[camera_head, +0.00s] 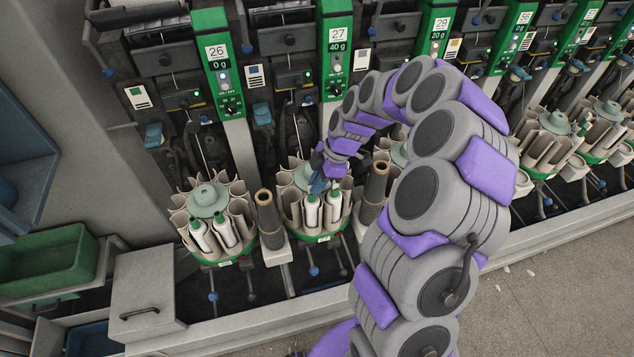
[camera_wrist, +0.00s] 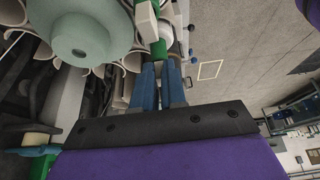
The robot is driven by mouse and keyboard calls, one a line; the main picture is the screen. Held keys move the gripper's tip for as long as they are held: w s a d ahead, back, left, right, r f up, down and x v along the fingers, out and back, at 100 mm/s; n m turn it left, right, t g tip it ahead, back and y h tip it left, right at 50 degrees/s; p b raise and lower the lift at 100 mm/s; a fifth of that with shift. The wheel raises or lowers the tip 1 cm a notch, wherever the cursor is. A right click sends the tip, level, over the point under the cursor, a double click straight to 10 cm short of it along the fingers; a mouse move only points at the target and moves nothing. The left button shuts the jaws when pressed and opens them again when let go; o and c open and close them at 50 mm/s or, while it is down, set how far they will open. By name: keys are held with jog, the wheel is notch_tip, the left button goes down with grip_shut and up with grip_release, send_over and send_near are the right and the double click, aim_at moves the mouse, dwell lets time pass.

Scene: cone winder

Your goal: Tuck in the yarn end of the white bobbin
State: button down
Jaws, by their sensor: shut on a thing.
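Two white bobbins with green tips stand in the round magazine (camera_head: 325,238) of unit 27; the left one is a white bobbin (camera_head: 311,213), the right one a white bobbin (camera_head: 334,208). My gripper (camera_head: 318,185) is above them, beside the magazine's pale green hub (camera_head: 303,177). In the wrist view my blue fingers (camera_wrist: 164,68) are close together, just short of a white and green bobbin part (camera_wrist: 160,46). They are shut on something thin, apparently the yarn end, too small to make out. My arm hides the magazine's far right side.
A second magazine with a pale green hub (camera_head: 208,198) and white bobbins stands left, under unit 26. Brown tubes (camera_head: 269,217) stand between the magazines. A green bin (camera_head: 48,260) and a grey box (camera_head: 150,295) are at left. Open floor (camera_head: 560,285) lies at right.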

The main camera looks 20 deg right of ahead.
dwell(0.3)
jog(key=c, duration=0.6)
grip_release()
jog(key=shift+c, duration=0.2)
jog(key=shift+r, duration=0.1)
notch_tip(320, 180, up, 7)
jog(key=p, duration=0.1)
dwell(1.1)
